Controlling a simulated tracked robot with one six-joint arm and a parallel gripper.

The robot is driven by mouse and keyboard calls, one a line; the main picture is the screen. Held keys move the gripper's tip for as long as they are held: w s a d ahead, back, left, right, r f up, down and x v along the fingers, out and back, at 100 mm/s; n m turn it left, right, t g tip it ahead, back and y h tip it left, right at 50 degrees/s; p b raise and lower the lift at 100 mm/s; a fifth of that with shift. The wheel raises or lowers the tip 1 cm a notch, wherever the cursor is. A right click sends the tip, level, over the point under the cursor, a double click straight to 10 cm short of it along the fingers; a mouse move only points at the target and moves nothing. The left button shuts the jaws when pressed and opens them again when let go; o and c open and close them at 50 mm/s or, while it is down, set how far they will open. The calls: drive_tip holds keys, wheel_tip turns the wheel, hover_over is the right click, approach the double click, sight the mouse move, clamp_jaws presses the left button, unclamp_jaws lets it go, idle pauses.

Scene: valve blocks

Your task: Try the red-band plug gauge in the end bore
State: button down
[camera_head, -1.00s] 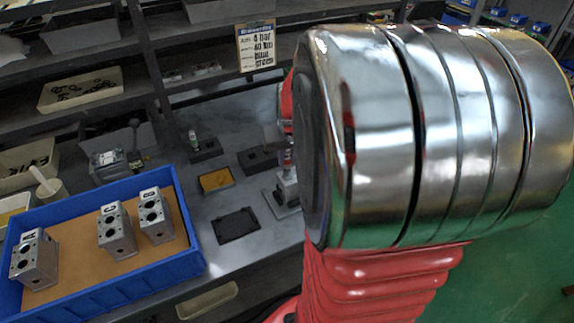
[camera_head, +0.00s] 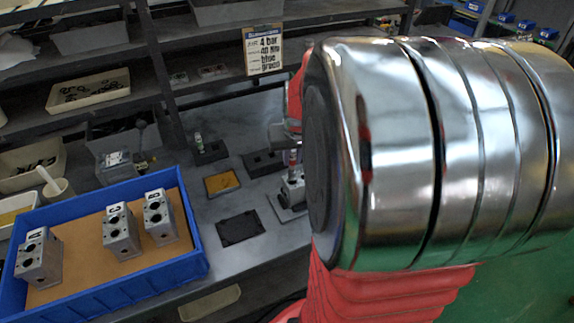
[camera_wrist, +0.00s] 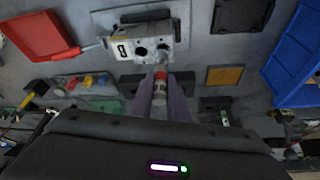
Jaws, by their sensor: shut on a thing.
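The red-band plug gauge (camera_wrist: 160,86) is held between the two fingers of my gripper (camera_wrist: 161,98), which is shut on it. Its red band faces the valve block (camera_wrist: 120,48), a grey block with dark round bores on a light plate. The gauge's tip is at the right-hand bore in the wrist view; I cannot tell whether it is inside. In the head view the gauge (camera_head: 292,158) stands above the block (camera_head: 294,189), which is partly hidden by my arm.
A blue crate (camera_head: 112,292) with three valve blocks stands at left. A green-marked gauge (camera_head: 198,143) stands in a dark holder. Another dark holder (camera_head: 262,163), a yellow pad (camera_head: 222,183) and a black mat (camera_head: 240,228) lie on the bench. A red tray (camera_wrist: 38,36) is beside the block.

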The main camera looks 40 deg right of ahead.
drive_tip(key=shift+r, duration=0.15)
drive_tip(key=shift+r, duration=2.9)
drive_tip(key=shift+a+f, duration=0.1)
